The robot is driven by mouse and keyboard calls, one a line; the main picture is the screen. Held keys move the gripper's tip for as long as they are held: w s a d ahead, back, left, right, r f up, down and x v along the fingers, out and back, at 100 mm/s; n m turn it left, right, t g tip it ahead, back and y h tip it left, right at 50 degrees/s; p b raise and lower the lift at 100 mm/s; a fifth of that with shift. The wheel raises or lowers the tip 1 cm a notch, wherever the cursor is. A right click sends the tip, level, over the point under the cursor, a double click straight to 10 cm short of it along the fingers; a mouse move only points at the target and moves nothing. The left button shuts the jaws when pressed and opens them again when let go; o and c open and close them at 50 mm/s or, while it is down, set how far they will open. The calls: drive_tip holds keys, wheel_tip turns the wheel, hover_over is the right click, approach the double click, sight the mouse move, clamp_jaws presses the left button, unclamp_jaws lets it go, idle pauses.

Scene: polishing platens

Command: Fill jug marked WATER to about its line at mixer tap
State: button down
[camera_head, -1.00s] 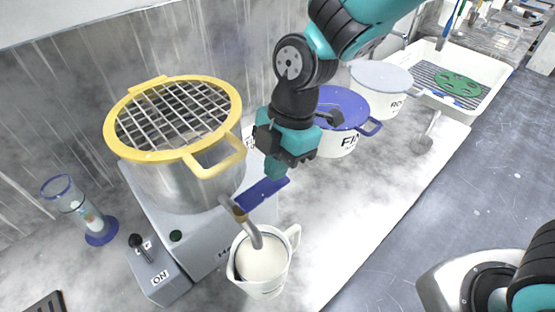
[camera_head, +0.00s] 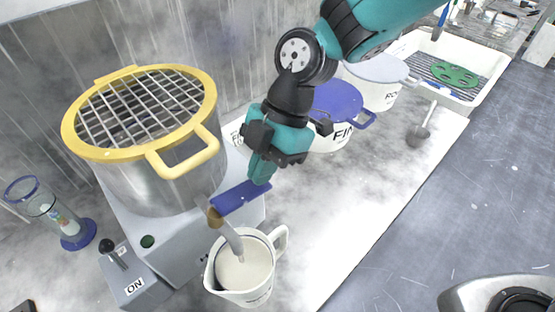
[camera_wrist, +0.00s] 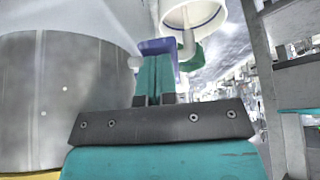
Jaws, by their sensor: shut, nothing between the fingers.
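A white jug (camera_head: 256,288) with a handle and a pouring lip stands upright under a grey spout (camera_head: 230,238). The marking on its side is too small to read, and I cannot tell its fill level. The tap (camera_head: 214,216) has a brass-coloured body and a flat blue lever (camera_head: 240,197), and comes off the front of a steel pot. My gripper (camera_head: 260,174) is shut and empty, pointing down at the lever's outer end; I cannot tell whether it touches. In the wrist view, the shut fingers (camera_wrist: 153,78) are in front of the blue lever (camera_wrist: 158,47).
The steel pot (camera_head: 165,190) with a yellow rim and grid stands on a grey base at left. A switch box (camera_head: 130,280) marked ON and a glass cylinder (camera_head: 45,210) are further left. Lidded pots (camera_head: 335,138) and a white sink (camera_head: 465,92) lie behind right.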

drive_tip(key=shift+f+b, duration=0.6)
drive_tip(key=shift+f, duration=0.05)
drive_tip(key=shift+r, duration=0.2)
drive_tip(key=shift+r+p, duration=0.6)
drive_tip(key=shift+r, duration=0.2)
drive_tip(key=shift+r, duration=0.15)
drive_tip(key=r+p, duration=0.2)
drive_tip(key=r, duration=0.1)
drive_tip(key=r+p, duration=0.1)
drive_tip(key=shift+w+d+r, duration=0.15)
drive_tip(key=shift+w, duration=0.1)
drive_tip(key=b+v, duration=0.2)
drive_tip(key=v, duration=0.7)
drive_tip(key=shift+r, duration=0.3)
drive_tip(key=shift+s, duration=0.1)
